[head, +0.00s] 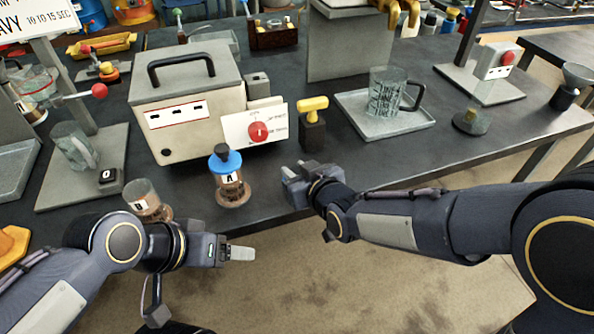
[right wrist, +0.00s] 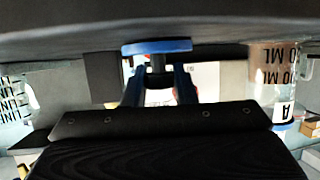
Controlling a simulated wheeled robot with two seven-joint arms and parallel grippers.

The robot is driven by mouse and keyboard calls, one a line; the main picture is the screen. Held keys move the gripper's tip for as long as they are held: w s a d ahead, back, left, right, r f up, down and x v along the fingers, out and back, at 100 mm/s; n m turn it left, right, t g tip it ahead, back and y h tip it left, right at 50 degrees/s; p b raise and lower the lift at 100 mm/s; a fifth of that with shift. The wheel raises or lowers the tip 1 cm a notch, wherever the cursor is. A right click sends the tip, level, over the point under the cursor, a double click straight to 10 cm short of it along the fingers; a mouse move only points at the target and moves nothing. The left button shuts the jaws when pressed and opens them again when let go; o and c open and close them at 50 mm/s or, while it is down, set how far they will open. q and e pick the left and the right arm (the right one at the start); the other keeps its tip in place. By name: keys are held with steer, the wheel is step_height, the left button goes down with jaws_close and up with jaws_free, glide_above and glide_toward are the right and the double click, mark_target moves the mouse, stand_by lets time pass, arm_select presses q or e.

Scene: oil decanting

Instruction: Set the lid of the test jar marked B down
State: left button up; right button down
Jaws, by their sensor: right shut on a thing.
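My right gripper (head: 292,176) is at the front edge of the dark table, right of jar A. In the right wrist view, its fingers (right wrist: 158,76) are shut on the dark knob of a blue lid (right wrist: 157,46). The head view does not clearly show this lid. Test jar B (head: 147,200), clear with brown contents, stands at the front left with no lid seen on it; my left arm partly hides it. My left gripper (head: 238,253) is in front of the table edge, seen side-on, with nothing visible in it.
Jar A (head: 231,190) stands upright with a blue lid and dark knob. Behind are a beige box machine (head: 190,105) and a yellow-handled object (head: 312,125). A glass mug (head: 388,95) stands on a grey tray (head: 350,118) to the right. Table right of my right gripper is clear.

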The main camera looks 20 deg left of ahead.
steer(key=shift+f, duration=0.2)
steer(key=c, duration=1.2)
jaws_free()
steer(key=shift+r, duration=0.1)
steer(key=shift+o, duration=0.2)
steer(key=shift+r, duration=0.3)
steer(key=p+v, duration=0.1)
steer(key=v, duration=1.1)
steer(key=shift+f, duration=0.2)
steer(key=shift+d, duration=0.1)
